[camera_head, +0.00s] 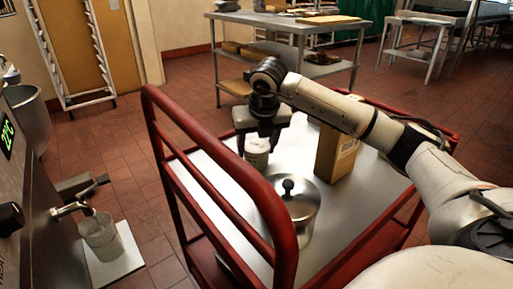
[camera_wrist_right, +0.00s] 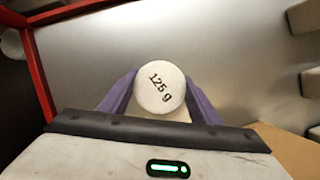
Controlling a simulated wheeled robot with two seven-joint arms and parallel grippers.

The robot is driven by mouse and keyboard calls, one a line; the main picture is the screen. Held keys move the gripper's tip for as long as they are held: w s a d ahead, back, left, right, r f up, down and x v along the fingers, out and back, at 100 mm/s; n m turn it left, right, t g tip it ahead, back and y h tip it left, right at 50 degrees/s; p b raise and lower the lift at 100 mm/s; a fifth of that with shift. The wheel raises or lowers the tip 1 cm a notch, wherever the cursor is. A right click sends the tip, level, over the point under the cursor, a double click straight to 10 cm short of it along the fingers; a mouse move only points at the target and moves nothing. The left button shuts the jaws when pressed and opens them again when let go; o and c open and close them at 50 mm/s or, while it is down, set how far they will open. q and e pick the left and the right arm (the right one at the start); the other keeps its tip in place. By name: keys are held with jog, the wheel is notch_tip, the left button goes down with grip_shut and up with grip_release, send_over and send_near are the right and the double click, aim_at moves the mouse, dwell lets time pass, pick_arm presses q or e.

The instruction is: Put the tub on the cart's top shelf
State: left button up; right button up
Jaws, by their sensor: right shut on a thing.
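The tub (camera_head: 257,152) is a small white cylinder. The cart has a red tube frame and a bare steel top shelf (camera_head: 215,172). The tub is upright over the far left part of this shelf. I cannot tell whether its base touches the steel. My left gripper is not in view.
A lidded steel pot (camera_head: 292,205) and a tall tan carton (camera_head: 336,152) stand on the shelf, nearer and right of the tub. The cart's red handle rail (camera_head: 225,165) rises on the left. A clear beaker (camera_head: 100,235) sits under a tap at the left.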

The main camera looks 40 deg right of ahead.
jog(key=shift+f, duration=0.1)
jog(key=o, duration=1.2)
jog(key=p+v, duration=0.2)
jog(key=v, duration=1)
